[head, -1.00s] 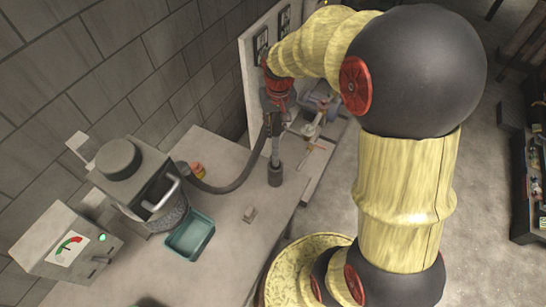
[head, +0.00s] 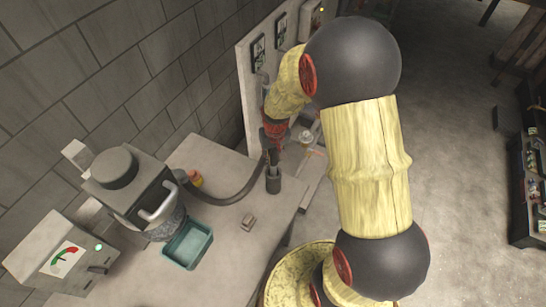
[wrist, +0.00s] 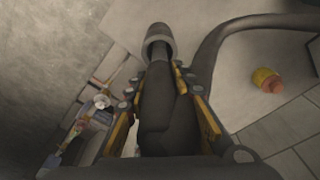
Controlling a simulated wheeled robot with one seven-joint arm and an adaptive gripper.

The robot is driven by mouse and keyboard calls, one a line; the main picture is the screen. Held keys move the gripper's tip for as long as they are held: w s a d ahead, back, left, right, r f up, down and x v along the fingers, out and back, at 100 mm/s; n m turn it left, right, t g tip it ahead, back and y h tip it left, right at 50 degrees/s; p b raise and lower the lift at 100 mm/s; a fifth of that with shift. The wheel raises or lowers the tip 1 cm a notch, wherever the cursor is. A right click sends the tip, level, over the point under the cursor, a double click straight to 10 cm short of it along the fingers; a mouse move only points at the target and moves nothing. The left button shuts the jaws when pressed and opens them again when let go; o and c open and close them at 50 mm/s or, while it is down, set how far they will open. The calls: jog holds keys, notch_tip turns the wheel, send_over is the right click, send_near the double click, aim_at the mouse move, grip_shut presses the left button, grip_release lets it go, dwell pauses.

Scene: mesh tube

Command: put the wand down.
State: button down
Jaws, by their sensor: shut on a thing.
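The wand is a dark grey rod with a thick cylindrical nozzle (head: 273,184) and a hose at its other end. It hangs over the table near its right edge, nozzle downward. My gripper (head: 274,150) is shut around the wand's body, above the nozzle. In the wrist view my gripper (wrist: 163,85) has its yellow-edged fingers on both sides of the dark wand (wrist: 158,40), whose nozzle points away from the camera. I cannot tell whether the nozzle touches the table.
The hose (head: 225,197) runs left to a grey machine (head: 135,185). A teal tray (head: 187,245), a small block (head: 248,222), a yellow-red object (head: 195,177) and a gauge box (head: 65,250) are on the table (head: 225,260). A wall panel (head: 250,80) stands behind.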

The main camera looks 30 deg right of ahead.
jog(key=shift+f, duration=0.15)
jog(key=c, duration=1.5)
grip_release()
jog(key=r, duration=0.4)
jog(key=s+r, duration=0.1)
jog(key=r, duration=0.7)
jog(key=shift+s+a+r, duration=0.15)
jog(key=shift+s+a, duration=0.05)
jog(key=shift+s, duration=0.05)
jog(key=s+a+r+t, duration=0.1)
jog(key=s+a+r, duration=0.2)
jog(key=s+r, duration=0.3)
jog(key=s+a+r+n+t, duration=0.1)
jog(key=s+a+r, duration=0.2)
jog(key=s+r, duration=0.3)
jog(key=s+a+r+n+t, duration=0.1)
jog(key=s+a+r+t, duration=0.1)
jog(key=s+r, duration=0.4)
jog(key=shift+s+a+r, duration=0.15)
jog(key=shift+s+a, duration=0.15)
jog(key=shift+a, duration=0.55)
